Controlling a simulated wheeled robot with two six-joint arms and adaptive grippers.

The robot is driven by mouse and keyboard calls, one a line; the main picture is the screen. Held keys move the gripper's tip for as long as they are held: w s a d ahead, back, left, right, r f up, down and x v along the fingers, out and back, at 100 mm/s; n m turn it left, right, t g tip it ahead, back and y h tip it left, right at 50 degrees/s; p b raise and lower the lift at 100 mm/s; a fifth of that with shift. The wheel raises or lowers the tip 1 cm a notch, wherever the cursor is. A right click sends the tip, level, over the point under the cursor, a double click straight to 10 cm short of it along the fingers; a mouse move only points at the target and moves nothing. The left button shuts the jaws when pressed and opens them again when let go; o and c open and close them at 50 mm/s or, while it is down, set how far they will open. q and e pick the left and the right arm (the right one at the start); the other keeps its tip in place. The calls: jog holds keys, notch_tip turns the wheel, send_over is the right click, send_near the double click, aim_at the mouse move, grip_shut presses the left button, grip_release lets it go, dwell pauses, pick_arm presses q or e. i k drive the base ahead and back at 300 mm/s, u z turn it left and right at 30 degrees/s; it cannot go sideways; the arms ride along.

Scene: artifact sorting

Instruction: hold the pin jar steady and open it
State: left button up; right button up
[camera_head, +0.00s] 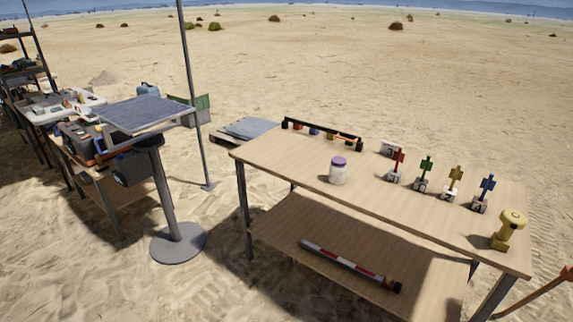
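The pin jar (338,175) stands upright on the wooden table in the head view, left of the middle of the tabletop. It has a pale, whitish body and a purple lid (339,161), which sits on top of it. Nothing touches the jar. Neither of my grippers shows in this view, so I cannot see whether they are open or shut.
The table (290,160) also bears a row of red, green, yellow and blue markers (427,174) on numbered blocks, a dark rack (320,134) and a yellow device (508,231). A striped pole (345,263) lies on the lower shelf. A round-based stand (178,243) is left.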

aim_at(337, 174)
jog(key=u, duration=0.2)
jog(key=i, duration=0.9)
jog(key=z, duration=0.2)
